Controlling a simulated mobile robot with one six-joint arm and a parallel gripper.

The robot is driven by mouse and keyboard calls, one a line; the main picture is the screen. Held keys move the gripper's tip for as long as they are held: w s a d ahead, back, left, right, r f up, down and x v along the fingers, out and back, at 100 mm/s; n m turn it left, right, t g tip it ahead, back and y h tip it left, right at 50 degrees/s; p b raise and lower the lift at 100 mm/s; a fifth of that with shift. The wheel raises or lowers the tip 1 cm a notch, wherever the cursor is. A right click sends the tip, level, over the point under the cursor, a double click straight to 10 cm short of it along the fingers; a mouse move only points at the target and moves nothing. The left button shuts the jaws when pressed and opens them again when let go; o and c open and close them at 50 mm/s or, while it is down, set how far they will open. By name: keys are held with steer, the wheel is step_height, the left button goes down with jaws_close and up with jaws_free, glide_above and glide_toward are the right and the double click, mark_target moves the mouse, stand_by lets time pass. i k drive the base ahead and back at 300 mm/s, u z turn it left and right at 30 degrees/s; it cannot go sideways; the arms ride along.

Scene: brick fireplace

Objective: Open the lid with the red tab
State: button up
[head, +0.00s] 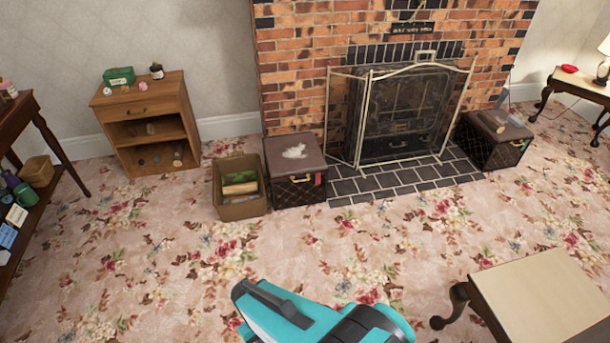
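A dark patterned box (297,193) with a brown lid (282,148) stands left of the hearth, its lid shut. A small red tab (318,179) shows near the right end of its front, and a gold handle is on the front. A white item or print (295,152) shows on the lid. A similar dark box (484,152) with a brown lid (507,127) stands right of the hearth, also shut, with small items on top; I cannot make out a red tab there. My teal arm reaches in at the bottom centre, well apart from both boxes. My gripper's fingers do not show.
An open bin (240,211) with rolled items stands against the left box's left side. A metal fire screen (361,120) stands on the brick hearth (400,178) between the boxes. A low table (545,290) is at bottom right. The floral carpet (300,240) in front is clear.

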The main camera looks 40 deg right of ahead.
mark_target(287, 156)
steer(key=z, duration=0.35)
steer(key=i, duration=1.1)
steer(key=u, duration=0.15)
